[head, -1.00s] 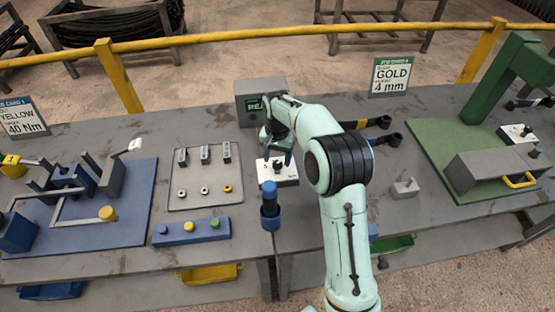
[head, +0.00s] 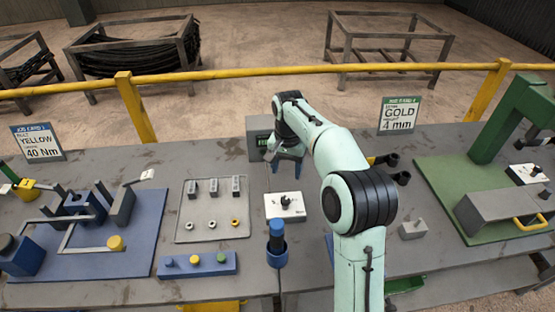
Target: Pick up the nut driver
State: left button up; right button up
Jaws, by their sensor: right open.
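My left gripper is not in view.
A grey tray (head: 213,230) with sockets and nuts and a blue button box (head: 197,264) lie left of the tool. A grey display unit (head: 258,150) stands behind. Dark-ended tools (head: 401,178) lie right of my arm. A green press (head: 503,115) stands far right.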

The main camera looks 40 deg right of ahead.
aim_at(276, 224)
jog(key=k, duration=1.5)
